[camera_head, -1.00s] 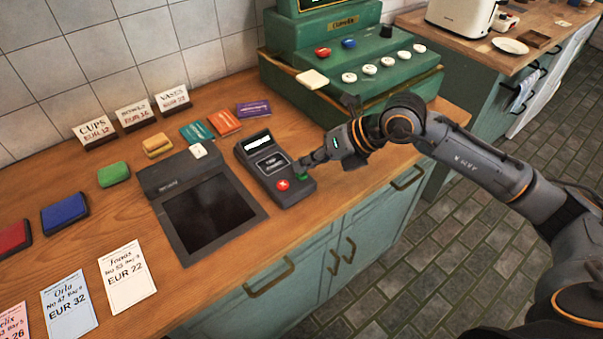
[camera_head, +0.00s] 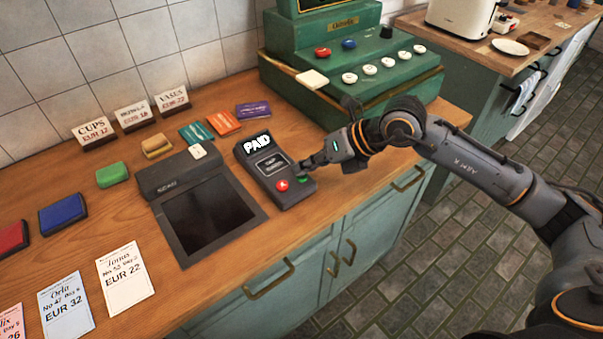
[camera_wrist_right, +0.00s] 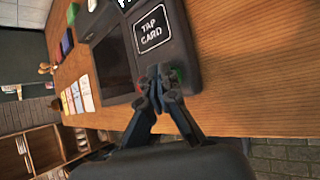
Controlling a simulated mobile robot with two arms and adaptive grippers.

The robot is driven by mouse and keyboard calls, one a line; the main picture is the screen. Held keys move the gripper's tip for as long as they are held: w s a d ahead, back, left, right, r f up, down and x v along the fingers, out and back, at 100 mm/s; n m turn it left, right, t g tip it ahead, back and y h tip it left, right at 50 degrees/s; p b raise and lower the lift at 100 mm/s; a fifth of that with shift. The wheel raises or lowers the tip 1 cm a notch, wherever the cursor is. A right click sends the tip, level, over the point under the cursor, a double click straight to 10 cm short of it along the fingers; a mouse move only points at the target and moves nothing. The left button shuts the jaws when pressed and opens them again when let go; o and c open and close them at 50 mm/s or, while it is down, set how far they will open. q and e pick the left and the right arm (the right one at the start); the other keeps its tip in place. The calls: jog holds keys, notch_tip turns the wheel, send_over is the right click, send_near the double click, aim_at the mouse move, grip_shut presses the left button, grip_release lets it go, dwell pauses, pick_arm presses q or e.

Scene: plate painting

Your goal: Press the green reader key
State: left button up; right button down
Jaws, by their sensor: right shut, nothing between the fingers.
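The dark card reader (camera_head: 250,153) lies on the wooden counter, and its display reads "PAID". Its green key (camera_head: 302,179) is at the lower right, beside the red key (camera_head: 282,185). My right gripper (camera_head: 307,165) is shut and empty, with its fingertips just above the green key. In the right wrist view, the closed fingertips (camera_wrist_right: 159,80) are over the reader's lower end (camera_wrist_right: 185,62), and a bit of green (camera_wrist_right: 175,75) shows beside them. I cannot tell whether they touch the key. My left gripper is not in view.
A flat dark screen device (camera_head: 210,215) lies left of the reader. The green cash register (camera_head: 350,75) stands behind it. Price cards (camera_head: 125,278), colored pads (camera_head: 64,214) and leaflets (camera_head: 222,122) lie around. Bare counter (camera_head: 250,245) is in front.

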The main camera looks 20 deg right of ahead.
aim_at(306, 176)
dwell(0.3)
jog(key=shift+r+p, duration=0.55)
jog(key=shift+r, duration=0.25)
jog(key=shift+r+p, duration=1.6)
jog(key=shift+r, duration=1)
jog(key=shift+f, duration=0.1)
